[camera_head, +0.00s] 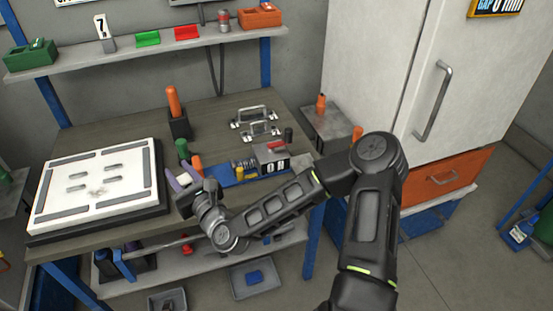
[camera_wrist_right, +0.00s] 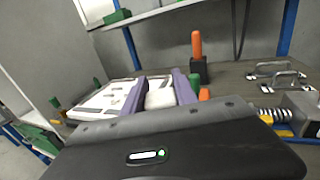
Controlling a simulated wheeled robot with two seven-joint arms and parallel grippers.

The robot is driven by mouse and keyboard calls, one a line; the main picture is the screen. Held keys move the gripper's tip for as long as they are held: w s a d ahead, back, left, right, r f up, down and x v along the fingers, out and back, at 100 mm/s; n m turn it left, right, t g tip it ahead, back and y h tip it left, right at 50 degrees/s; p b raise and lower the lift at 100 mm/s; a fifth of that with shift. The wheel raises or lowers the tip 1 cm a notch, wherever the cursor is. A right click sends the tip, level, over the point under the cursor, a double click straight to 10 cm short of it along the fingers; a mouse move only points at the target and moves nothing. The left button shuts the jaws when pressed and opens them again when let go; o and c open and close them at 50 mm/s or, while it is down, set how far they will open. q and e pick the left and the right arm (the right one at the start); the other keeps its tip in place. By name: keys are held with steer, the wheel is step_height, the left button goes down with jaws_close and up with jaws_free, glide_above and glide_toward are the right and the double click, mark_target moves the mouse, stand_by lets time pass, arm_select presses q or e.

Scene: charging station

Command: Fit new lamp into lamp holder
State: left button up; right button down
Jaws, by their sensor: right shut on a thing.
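My right gripper (camera_head: 184,181) is over the front part of the workbench, right of the white panel (camera_head: 96,186). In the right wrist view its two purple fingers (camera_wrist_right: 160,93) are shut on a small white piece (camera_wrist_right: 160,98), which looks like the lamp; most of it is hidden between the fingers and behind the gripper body. The white piece is held above the bench, apart from the panel. I cannot make out for certain which fixture is the lamp holder. A blue base (camera_head: 243,178) with a yellow part, a spring and a grey box (camera_head: 271,160) sits right of the gripper. My left gripper is not in view.
An orange-handled tool stands in a dark block (camera_head: 180,127) behind the gripper. Green (camera_head: 182,148) and orange (camera_head: 197,165) upright parts stand close by it. Metal handles (camera_head: 256,124) are at the back right. A shelf (camera_head: 150,49) spans above. A white cabinet (camera_head: 390,80) stands right.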

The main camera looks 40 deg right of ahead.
steer(key=shift+s+d, duration=0.1)
steer(key=shift+d, duration=0.2)
